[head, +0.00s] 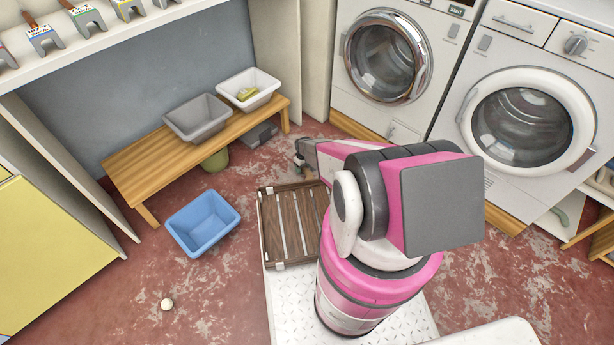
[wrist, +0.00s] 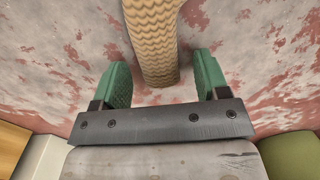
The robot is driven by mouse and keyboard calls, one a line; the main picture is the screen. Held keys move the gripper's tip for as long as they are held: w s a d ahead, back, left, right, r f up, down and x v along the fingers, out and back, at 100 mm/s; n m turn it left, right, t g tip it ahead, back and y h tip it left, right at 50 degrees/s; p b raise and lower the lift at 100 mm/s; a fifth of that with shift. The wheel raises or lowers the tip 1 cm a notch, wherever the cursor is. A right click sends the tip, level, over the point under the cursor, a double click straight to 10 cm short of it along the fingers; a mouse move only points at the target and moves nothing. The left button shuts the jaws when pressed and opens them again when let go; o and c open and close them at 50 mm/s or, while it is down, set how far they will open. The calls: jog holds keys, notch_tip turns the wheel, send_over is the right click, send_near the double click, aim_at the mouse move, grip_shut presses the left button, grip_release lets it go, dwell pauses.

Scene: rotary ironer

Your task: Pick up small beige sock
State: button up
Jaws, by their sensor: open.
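The small beige sock (wrist: 152,35) shows in the wrist view as a ribbed, knitted strip on the worn red floor. It runs from the top edge down to between my gripper's fingers. My gripper (wrist: 161,80) is open, with one green finger on each side of the sock and visible gaps between. In the head view my gripper (head: 299,160) is low over the floor, just beyond the brown slatted crate. I cannot make out the sock in the head view.
A wooden bench (head: 150,178) holds a grey basin (head: 199,118) and a white basin (head: 262,84) with a yellow item. A blue basin (head: 203,222) stands on the floor left of the slatted crate (head: 270,238). A white ball (head: 167,303) lies nearby. Washers (head: 520,125) stand at right.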

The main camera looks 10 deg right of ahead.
jog(key=c, duration=1)
jog(key=shift+r, duration=0.2)
